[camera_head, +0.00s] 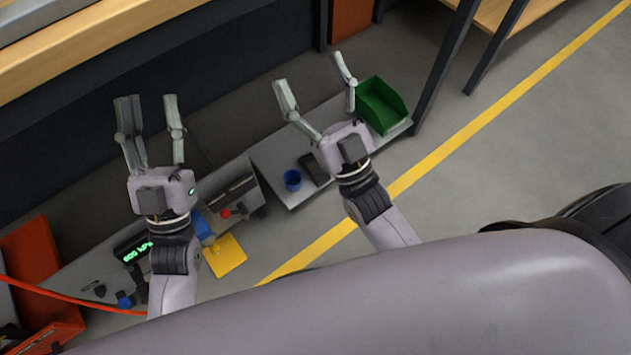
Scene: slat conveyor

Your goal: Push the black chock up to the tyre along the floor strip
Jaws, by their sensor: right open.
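A yellow floor strip (440,152) runs diagonally across the grey floor. I cannot pick out the black chock or the tyre with certainty. My right gripper (309,72) is held up near the middle, fingers spread wide and empty. Both appear over the area left of the strip.
A yellow plate (225,256), a green-lit display (135,250) and an orange crate (34,255) are at lower left. Dark table legs rise at upper right. Floor along the strip's upper right is clear.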

